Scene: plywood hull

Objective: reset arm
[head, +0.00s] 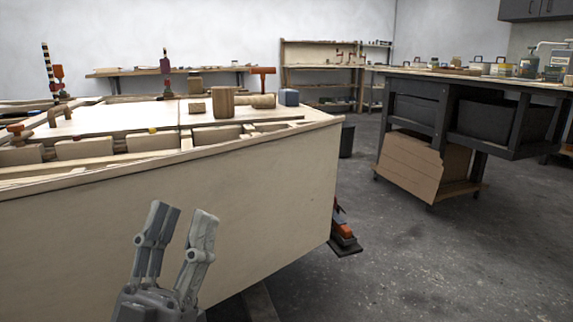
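My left gripper (178,232) is at the lower left of the head view, pointing up. Its two grey fingers are apart and nothing is between them. It stands in front of the side wall of the plywood hull (270,200); I cannot tell how close it is to that wall. My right gripper is not in view.
On the hull's top are a wooden cylinder (222,103), a blue-grey block (289,97) and several clamps. A dark workbench (412,90) with bottles stands at the right. An orange and black tool (343,236) is by the hull's corner. The floor (430,265) at right is clear.

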